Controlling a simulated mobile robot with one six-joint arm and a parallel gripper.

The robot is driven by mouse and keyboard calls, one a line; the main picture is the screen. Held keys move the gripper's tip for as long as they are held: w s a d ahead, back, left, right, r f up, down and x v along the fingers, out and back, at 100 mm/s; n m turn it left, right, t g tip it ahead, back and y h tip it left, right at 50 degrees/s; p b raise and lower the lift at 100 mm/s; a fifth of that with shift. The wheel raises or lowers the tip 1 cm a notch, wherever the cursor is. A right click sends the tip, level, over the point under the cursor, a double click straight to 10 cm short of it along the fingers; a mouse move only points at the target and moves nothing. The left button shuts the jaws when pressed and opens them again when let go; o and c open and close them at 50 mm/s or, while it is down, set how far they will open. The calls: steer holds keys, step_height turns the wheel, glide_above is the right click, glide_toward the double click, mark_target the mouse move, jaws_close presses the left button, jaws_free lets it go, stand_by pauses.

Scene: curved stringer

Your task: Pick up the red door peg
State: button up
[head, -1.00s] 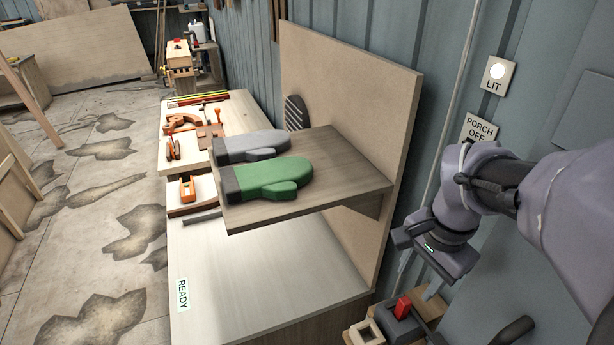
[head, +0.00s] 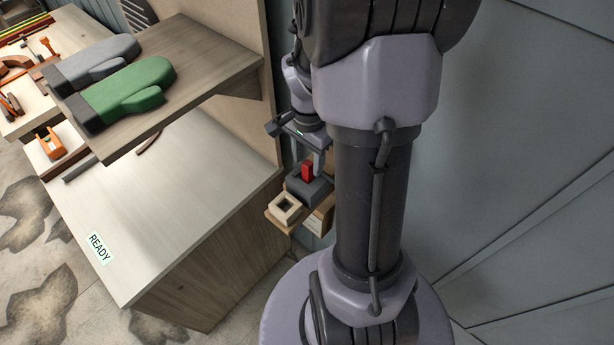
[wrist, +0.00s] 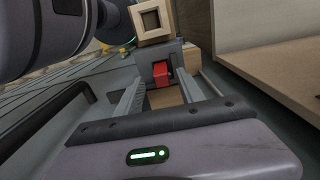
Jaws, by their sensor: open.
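The red door peg (head: 307,171) stands upright in a dark grey block (head: 318,190) beside the workbench. In the wrist view the red peg (wrist: 161,71) shows between the two finger tips, with the grey block (wrist: 146,56) around it. My gripper (head: 308,155) is open and points down at the peg from just above. In the wrist view my gripper (wrist: 160,82) has one finger to each side of the peg, with gaps. I cannot tell whether the tips reach down past the peg's top.
A pale wooden square socket (head: 287,208) sits next to the grey block on a small wooden ledge. The workbench (head: 180,220) with a READY label is to the left. A shelf (head: 200,75) with a green mitt (head: 130,92) and a grey mitt (head: 95,62) overhangs it.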

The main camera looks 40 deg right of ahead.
mark_target(308, 163)
step_height(308, 163, down, 3)
steer(key=shift+w+f+b, duration=0.1)
steer(key=shift+w+b, duration=0.05)
steer(key=shift+b, duration=0.15)
steer(key=shift+c, duration=0.4)
jaws_close()
